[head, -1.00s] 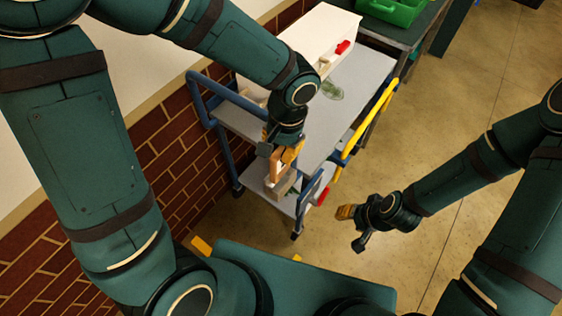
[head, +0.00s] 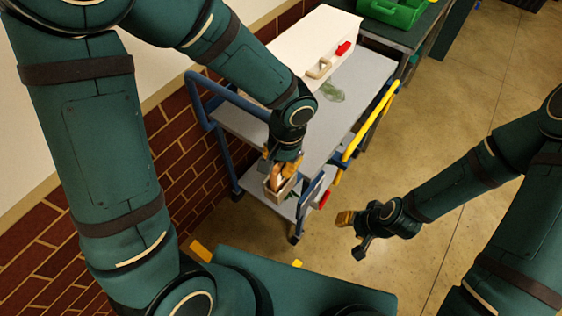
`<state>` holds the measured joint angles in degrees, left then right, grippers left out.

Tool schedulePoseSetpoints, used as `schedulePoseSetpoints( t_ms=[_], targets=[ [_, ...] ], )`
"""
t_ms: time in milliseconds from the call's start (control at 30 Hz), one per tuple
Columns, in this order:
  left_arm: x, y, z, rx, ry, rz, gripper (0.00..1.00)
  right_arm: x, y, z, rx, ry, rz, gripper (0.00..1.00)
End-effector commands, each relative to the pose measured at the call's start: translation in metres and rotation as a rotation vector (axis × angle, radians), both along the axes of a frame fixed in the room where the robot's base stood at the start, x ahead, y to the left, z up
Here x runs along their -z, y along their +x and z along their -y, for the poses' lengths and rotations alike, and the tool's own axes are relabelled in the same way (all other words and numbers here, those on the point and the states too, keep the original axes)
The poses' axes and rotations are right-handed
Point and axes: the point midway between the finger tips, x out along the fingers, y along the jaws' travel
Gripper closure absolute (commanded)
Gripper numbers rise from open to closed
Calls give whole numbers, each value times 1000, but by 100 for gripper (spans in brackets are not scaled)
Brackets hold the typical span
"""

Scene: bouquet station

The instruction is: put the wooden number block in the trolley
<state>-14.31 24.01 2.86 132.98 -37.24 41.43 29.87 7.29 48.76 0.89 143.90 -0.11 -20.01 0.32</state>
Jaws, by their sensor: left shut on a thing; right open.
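The trolley has a grey top (head: 362,78), a blue frame and a yellow handle on its right. My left gripper (head: 281,176) is shut on a small wood-coloured block (head: 276,173), low at the trolley's near end. The fingers hide part of the block, and I cannot read a number on it. A pale open box (head: 282,194) is directly below the fingers, at about the lower shelf (head: 257,181). I cannot tell whether the block touches it. My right gripper (head: 357,232) is open and empty, over the floor right of the trolley.
A white box (head: 308,45) stands on the trolley's top, with a red item (head: 343,48), a beige looped item (head: 319,68) and a clear greenish item (head: 331,92) by it. A green crate (head: 392,11) is behind. A brick wall (head: 170,150) is close at left; floor at right is clear.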

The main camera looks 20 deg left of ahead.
Motion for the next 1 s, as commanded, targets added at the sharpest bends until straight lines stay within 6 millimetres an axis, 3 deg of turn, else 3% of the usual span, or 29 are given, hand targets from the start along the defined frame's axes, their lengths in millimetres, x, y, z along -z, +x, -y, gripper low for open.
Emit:
schedulePoseSetpoints(
  t_ms=[300,333,367,400,767,933,1000],
  targets=[
    [6,0,0,0,0,-1,100,7,0,0,-1,0,1,53],
    [6,0,0,0,1,-2,74,6,0,0,-1,0,1,53],
    [6,-1,0,0,1,-2,64,6,0,0,-1,0,1,53],
    [6,-1,0,0,1,-3,62,6,0,0,-1,0,1,53],
    [4,-2,-1,-1,2,-6,62,3,0,0,-1,0,1,53],
    [-11,-1,-1,0,2,-5,62,-12,0,0,1,0,0,53],
    [-26,2,1,-2,0,2,62,-14,1,0,3,0,2,53]
  ],
)
